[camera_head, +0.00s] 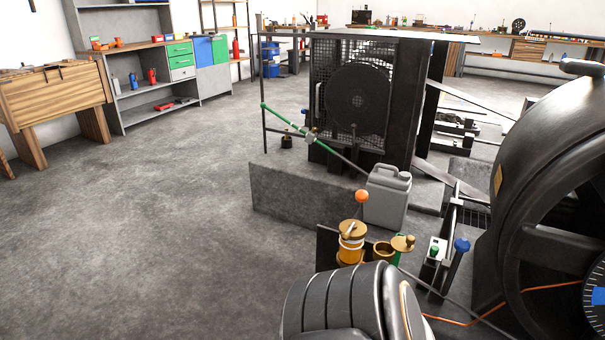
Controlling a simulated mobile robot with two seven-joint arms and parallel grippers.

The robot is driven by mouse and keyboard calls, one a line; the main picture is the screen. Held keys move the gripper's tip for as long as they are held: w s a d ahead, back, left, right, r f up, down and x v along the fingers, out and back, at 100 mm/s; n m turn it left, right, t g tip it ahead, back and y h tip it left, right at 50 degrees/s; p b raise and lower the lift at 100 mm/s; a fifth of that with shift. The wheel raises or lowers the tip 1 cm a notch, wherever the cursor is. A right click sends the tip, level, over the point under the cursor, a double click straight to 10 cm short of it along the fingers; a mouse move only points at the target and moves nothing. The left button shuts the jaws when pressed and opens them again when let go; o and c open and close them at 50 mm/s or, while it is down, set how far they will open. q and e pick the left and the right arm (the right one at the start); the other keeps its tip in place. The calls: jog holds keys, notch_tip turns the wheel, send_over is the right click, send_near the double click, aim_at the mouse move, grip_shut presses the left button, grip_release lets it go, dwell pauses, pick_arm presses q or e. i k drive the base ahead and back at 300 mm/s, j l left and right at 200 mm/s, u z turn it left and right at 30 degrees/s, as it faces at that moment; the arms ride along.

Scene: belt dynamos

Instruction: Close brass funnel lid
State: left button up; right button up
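A small brass cup (383,251), which looks like the funnel, stands on the machine at the lower middle of the head view. Its mouth faces up and looks uncovered. A round brass lid (403,243) with a small knob sits just to its right, off the mouth. A green part shows below this lid. Whether a hinge joins lid and cup is too small to tell. Neither of my grippers shows in this view.
Left of the cup stands an amber oiler (351,249) with a brass top. An orange knob (362,197) and a grey jerrycan (387,196) are behind. Floor at left is clear.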

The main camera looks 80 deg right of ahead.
aim_at(402, 245)
jog(key=z, duration=2.85)
